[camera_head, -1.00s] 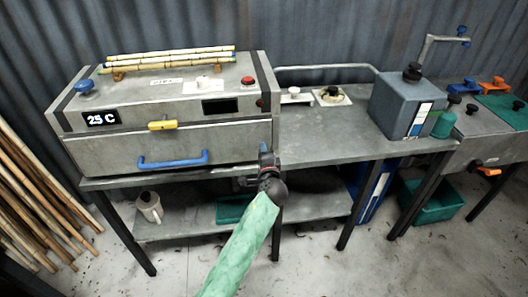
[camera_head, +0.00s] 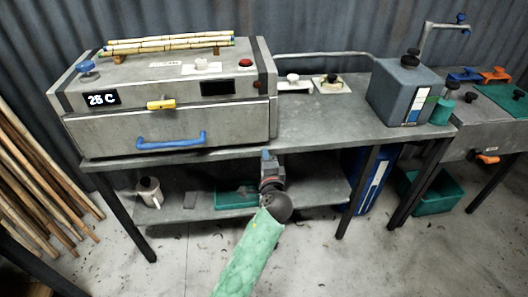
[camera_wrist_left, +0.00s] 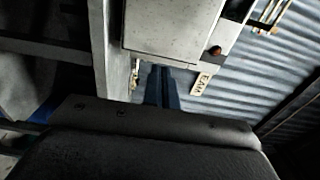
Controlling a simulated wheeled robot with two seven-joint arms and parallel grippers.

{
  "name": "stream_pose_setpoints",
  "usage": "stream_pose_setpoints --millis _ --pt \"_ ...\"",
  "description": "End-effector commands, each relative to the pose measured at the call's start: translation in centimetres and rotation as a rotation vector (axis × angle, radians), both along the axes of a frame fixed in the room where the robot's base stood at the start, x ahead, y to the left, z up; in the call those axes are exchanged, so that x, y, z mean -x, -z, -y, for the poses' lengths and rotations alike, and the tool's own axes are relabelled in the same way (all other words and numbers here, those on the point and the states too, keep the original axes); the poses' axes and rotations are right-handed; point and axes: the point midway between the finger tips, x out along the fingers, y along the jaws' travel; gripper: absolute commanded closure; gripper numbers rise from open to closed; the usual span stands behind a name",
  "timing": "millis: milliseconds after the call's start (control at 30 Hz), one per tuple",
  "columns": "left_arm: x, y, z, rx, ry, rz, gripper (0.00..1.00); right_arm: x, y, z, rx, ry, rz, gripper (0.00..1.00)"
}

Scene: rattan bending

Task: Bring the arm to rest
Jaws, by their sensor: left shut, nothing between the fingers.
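My left arm comes up from the bottom in a green sleeve. Its left gripper (camera_head: 268,156) points up in front of the bench's front edge, right of the steam box's blue handle, and touches nothing that I can see. It is shut and empty. In the left wrist view its dark blue-grey fingers (camera_wrist_left: 162,84) lie together, with the grey box (camera_wrist_left: 170,30) above them in the picture. My right gripper is not in view.
The grey steam box (camera_head: 105,130) stands on the metal bench (camera_head: 330,135), with several rattan poles (camera_head: 175,43) on top. A grey-blue canister (camera_head: 402,92) stands to the right. A lower shelf (camera_head: 205,210) holds a jug (camera_head: 149,192) and a green tray (camera_head: 236,198). Long poles (camera_head: 40,180) lean at left.

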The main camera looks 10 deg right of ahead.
Motion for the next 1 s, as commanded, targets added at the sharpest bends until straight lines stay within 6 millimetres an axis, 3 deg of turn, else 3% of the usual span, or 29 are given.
stream_pose_setpoints --millis 200,433,633,833,1000 --pt "1.3 0.0 0.0 0.000 0.000 0.000 1.00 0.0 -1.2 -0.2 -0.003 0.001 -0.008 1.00" --pt "1.3 -0.1 0.0 0.024 -0.001 0.000 1.00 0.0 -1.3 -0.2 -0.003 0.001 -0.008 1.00" --pt "1.3 0.7 -0.1 0.180 -0.009 -0.038 1.00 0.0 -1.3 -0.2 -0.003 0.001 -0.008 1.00" --pt "1.0 4.5 0.4 0.444 -0.010 -0.193 1.00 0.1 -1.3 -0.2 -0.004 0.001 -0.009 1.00" --pt "-0.3 9.6 -1.2 0.686 -0.067 -0.367 1.00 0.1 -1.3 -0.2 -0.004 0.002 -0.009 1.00"
